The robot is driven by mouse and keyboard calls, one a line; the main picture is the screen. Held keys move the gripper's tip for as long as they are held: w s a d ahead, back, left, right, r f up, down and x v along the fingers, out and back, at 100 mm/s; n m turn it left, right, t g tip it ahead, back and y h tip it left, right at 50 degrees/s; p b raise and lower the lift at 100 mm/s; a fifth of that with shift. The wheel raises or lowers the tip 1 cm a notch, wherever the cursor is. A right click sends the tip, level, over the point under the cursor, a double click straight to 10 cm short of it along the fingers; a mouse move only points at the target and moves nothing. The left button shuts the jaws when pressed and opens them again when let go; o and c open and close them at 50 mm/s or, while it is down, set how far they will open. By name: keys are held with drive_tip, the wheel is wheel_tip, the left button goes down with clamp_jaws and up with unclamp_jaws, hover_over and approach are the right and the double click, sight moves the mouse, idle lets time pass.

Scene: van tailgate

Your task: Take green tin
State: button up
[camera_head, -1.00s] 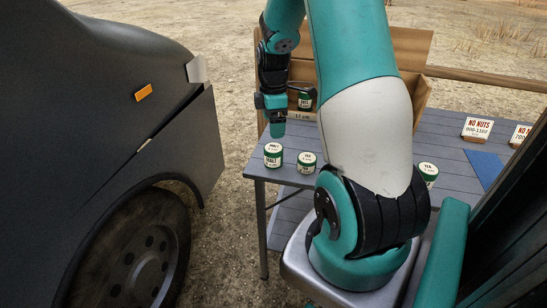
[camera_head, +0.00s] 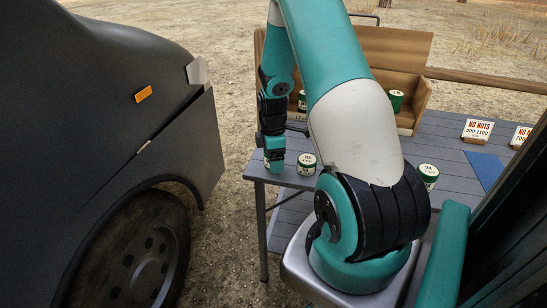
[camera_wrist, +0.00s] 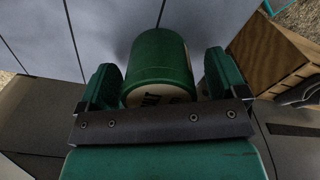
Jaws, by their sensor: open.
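A green tin with a pale lid stands near the left end of the grey table. In the head view it is mostly hidden behind my gripper (camera_head: 275,160). In the wrist view the green tin (camera_wrist: 158,58) lies between the two fingers of my gripper (camera_wrist: 161,78), which are open with a small gap on each side. A second green tin (camera_head: 307,164) stands just right of my gripper. A third green tin (camera_head: 428,175) stands further right, beyond my arm. More green tins are in the wooden box, one at its left (camera_head: 302,101) and one at its right (camera_head: 396,100).
The wooden box (camera_head: 410,50) stands at the back of the grey table (camera_head: 450,150). It also shows at right in the wrist view (camera_wrist: 275,58). Small "NO NUTS" signs (camera_head: 478,130) and a blue mat (camera_head: 487,168) are at right. A dark van (camera_head: 110,110) stands at left.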

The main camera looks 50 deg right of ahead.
drive_tip(key=shift+c, duration=0.5)
drive_tip(key=c, duration=1)
drive_tip(key=shift+o, duration=0.2)
